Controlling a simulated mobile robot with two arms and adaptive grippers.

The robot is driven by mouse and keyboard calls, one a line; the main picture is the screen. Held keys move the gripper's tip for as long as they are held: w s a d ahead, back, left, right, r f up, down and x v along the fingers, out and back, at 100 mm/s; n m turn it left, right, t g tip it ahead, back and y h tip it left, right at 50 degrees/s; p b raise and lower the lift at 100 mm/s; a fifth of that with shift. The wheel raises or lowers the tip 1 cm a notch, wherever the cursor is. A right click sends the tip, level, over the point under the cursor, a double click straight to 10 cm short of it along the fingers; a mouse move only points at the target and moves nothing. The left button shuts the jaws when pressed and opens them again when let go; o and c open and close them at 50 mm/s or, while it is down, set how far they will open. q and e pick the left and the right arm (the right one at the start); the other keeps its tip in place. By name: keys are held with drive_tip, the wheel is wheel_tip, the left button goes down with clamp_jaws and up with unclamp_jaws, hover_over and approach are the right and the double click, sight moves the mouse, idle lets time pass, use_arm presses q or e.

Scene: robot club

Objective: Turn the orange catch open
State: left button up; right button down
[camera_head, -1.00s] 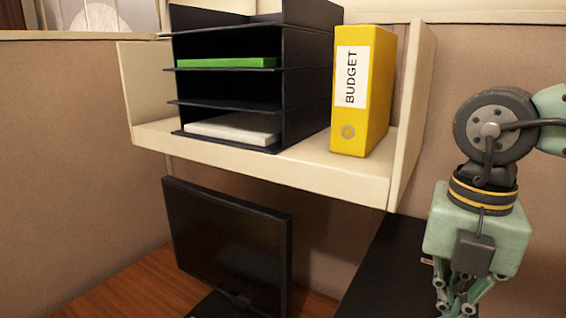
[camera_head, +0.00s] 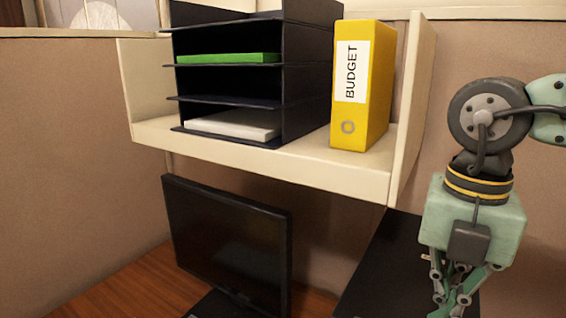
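No orange catch shows in the head view. My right gripper (camera_head: 457,302) hangs at the lower right, pointing down. Its linkage shows, but the fingertips run to the bottom edge of the picture, so I cannot tell whether it is open or shut. It is in front of a black surface (camera_head: 385,262) at the lower right. My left gripper is not in view.
A cream shelf (camera_head: 270,165) holds a black letter tray stack (camera_head: 305,85) with green and white items, and a yellow "BUDGET" binder (camera_head: 377,95). Below are a black monitor (camera_head: 225,240) and a brown wooden desk (camera_head: 120,290). Beige partition walls (camera_head: 70,170) stand around.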

drive_tip(key=shift+a, duration=0.2)
drive_tip(key=shift+a+r+p, duration=0.15)
drive_tip(key=shift+r+p, duration=0.2)
drive_tip(key=shift+r, duration=0.15)
wheel_tip(320, 180, up, 5)
drive_tip(key=p, duration=0.3)
drive_tip(key=shift+r, duration=0.1)
